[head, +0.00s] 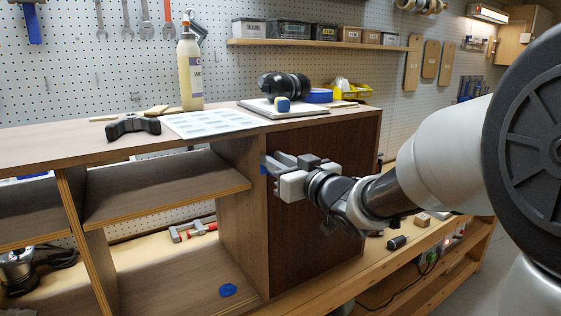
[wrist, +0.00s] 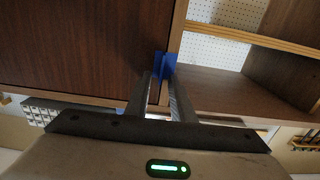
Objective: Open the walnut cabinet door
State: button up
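The walnut cabinet door (head: 318,205) is the dark brown panel at the right of the cabinet, and it looks closed, level with the cabinet front. It fills the upper left of the wrist view (wrist: 85,45). A blue handle (wrist: 164,65) sits by the door's edge next to the open shelves; a little of it shows in the head view (head: 263,169). My gripper (head: 272,167) is at this handle. In the wrist view the fingertips (wrist: 162,80) lie on both sides of it with a narrow gap, and they appear shut on it. The exact contact is hidden.
Open shelves (head: 165,187) lie left of the door. On the cabinet top stand a pump bottle (head: 190,75), a black clamp-like part (head: 133,127) and ear muffs (head: 284,86). The wooden bench (head: 340,287) runs below the door, with small items at right.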

grip_shut()
dwell(1.4)
